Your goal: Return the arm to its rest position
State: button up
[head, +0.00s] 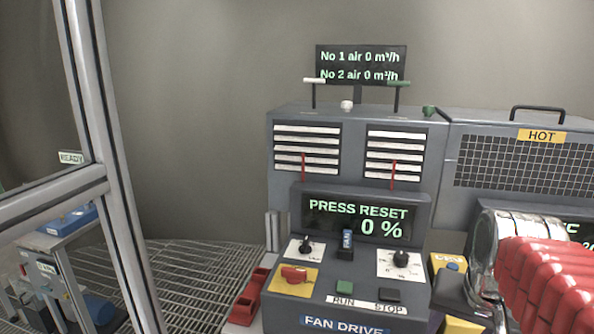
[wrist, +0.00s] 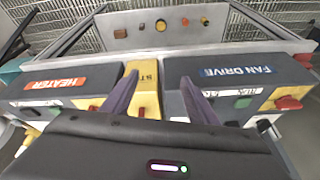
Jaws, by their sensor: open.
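My gripper (wrist: 160,92) shows in the wrist view as two dark purple fingers spread apart, with nothing between them. The fingers reach over the front edges of the consoles, on either side of a narrow yellow block (wrist: 146,92) between the heater box (wrist: 60,84) and the fan drive box (wrist: 235,72). I cannot tell whether they touch anything. In the head view my arm, with a red ribbed sleeve, enters at the lower right, in front of the machinery. My gripper's fingers cannot be made out there.
The fan drive console (head: 345,250) reads "PRESS RESET" and "0 %". An air display (head: 360,66) stands above it. A mesh guard (head: 525,165) marked HOT is behind my arm. A metal frame (head: 110,130) stands left. Floor grating (head: 200,285) lies between, with red trays (head: 247,298) beside the console.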

jog(key=s+a+f+n+t, duration=0.1)
jog(key=s+a+f+n, duration=0.1)
jog(key=a, duration=0.4)
jog(key=s+a+f+n+y, duration=0.1)
jog(key=s+a+f+n, duration=0.1)
jog(key=a, duration=0.4)
jog(key=shift+s+a+f+n+t, duration=0.25)
jog(key=shift+s+n+t, duration=0.15)
jog(key=shift+s+n, duration=0.5)
jog(key=shift+w, duration=0.15)
